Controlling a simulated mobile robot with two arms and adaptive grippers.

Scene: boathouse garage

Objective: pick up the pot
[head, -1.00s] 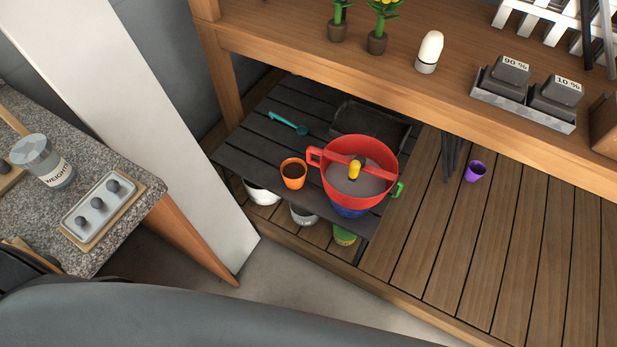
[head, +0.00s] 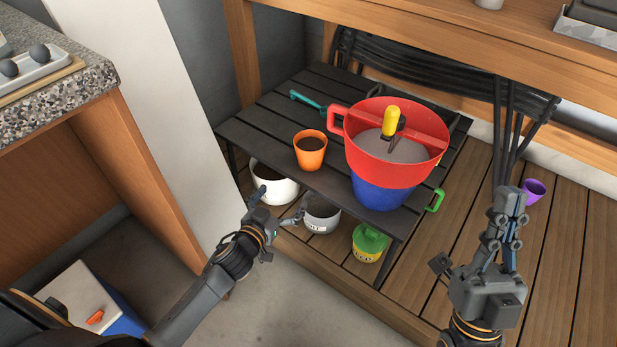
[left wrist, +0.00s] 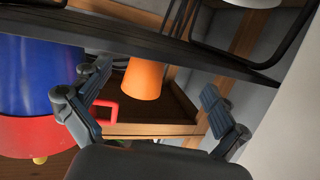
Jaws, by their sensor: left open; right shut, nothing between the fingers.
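Several pots are in view. An orange pot (head: 310,152) with dark soil stands upright on a low black slatted table (head: 268,128). A white pot (head: 276,187) and a grey pot (head: 321,217) stand beneath the table's front edge. My left gripper (head: 281,203) is open and empty in front of them, below the orange pot in the head view, touching nothing that I can make out. In the left wrist view, the orange pot (left wrist: 146,79) appears inverted between the spread fingers (left wrist: 156,86), beyond them. My right gripper (head: 510,194) is shut and empty at the right.
A large red and blue bucket (head: 385,185) with a yellow-handled tool stands right of the orange pot. A teal tool (head: 307,101) lies behind. A green-topped container (head: 368,243) is beneath the table. A purple cup (head: 534,190) stands right. The floor in front is clear.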

